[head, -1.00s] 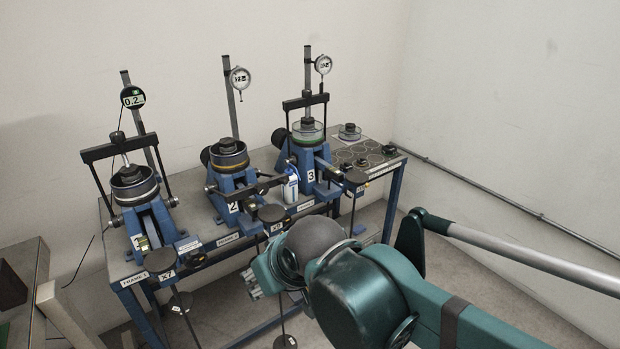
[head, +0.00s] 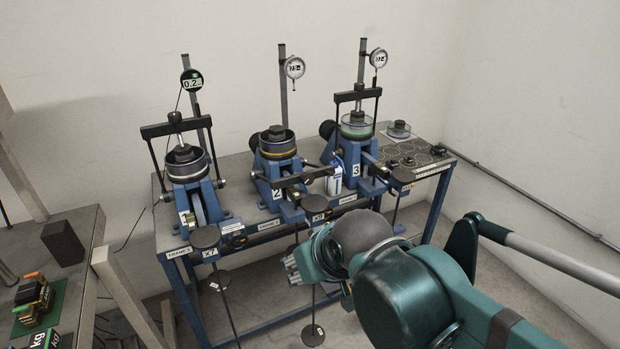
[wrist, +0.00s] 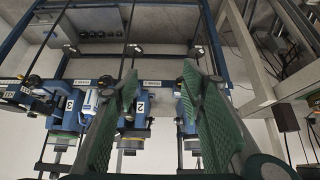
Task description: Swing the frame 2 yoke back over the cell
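Frame 2 (head: 277,192) is the middle blue lever frame on the bench. Its cell (head: 277,143) stands uncovered, with a dark cap on top. The frame 2 yoke (head: 305,178) is a black crossbar swung down in front of the cell, low over the frame's front. My gripper (head: 291,268) is in front of the bench, below and apart from the yoke. In the wrist view its two green-padded fingers (wrist: 160,112) are spread with nothing held between them. Frame 2 also shows in the wrist view (wrist: 133,104), beyond the fingers; the yoke is hard to make out there.
Frame 1 (head: 188,190) and frame 3 (head: 352,150) flank it, yokes upright over their cells. A blue-and-white bottle (head: 335,178) stands by the yoke's right end. A dial gauge (head: 294,68) is on a post behind. Hangers (head: 205,238) hang along the front. Another table (head: 85,225) is at left.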

